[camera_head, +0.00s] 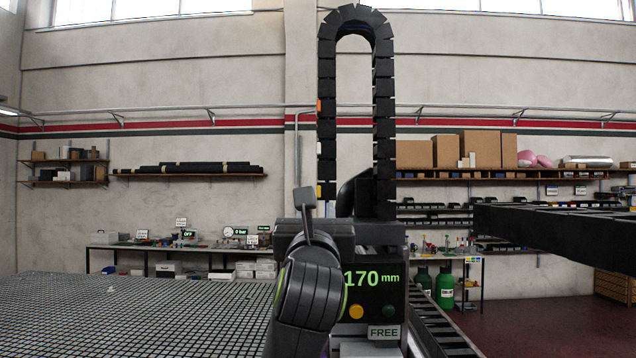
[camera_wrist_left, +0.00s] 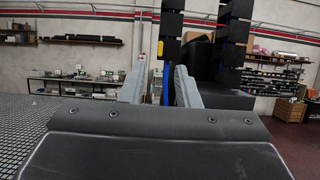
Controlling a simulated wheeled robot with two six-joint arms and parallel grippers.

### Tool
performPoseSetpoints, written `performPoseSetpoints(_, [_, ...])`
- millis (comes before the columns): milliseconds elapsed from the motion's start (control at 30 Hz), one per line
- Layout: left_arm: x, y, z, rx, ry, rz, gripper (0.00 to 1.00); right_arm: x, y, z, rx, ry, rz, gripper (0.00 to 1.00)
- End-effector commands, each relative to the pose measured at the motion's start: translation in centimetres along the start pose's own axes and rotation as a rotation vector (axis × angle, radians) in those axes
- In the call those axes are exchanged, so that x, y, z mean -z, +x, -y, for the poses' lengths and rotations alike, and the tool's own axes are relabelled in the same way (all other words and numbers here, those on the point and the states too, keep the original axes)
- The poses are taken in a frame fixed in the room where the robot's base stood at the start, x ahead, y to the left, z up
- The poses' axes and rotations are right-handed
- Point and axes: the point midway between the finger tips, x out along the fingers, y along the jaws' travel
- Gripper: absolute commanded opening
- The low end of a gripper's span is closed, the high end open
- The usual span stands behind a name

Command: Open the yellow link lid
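A black cable chain (camera_head: 384,110) rises in an upright loop in the middle of the head view. On its left run, low down, a small yellow link lid (camera_head: 319,192) shows; it looks shut, though it is small. My left gripper (camera_head: 305,198) is just left of it in the picture, partly hidden by my own arm. In the left wrist view the two grey fingers (camera_wrist_left: 161,80) stand apart with nothing clearly held between them. The chain (camera_wrist_left: 171,22) shows beyond the fingertips. My right gripper is not in view.
An orange link lid (camera_head: 319,105) sits higher on the same run. A panel reading 170 mm (camera_head: 372,280) stands beside my arm. A dark segmented beam (camera_head: 560,232) juts in from the right. The grid table (camera_head: 130,315) is mostly bare at left.

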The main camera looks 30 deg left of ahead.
Motion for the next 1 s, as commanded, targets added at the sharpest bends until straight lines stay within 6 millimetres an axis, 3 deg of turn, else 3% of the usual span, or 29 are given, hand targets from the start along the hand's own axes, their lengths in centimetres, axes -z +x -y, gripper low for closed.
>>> performPoseSetpoints(200, [-0.3,4.9,0.0,-0.003,0.004,-0.003,0.29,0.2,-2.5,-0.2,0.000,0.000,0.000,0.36])
performPoseSetpoints(400, [-0.2,7.5,0.0,-0.002,0.002,-0.001,0.29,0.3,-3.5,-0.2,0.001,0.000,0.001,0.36])
performPoseSetpoints(833, [0.1,8.5,0.0,-0.001,0.001,0.001,0.29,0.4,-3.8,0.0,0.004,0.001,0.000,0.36])
performPoseSetpoints(1000, [0.0,8.5,0.0,-0.001,0.001,0.001,0.09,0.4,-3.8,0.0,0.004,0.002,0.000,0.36])
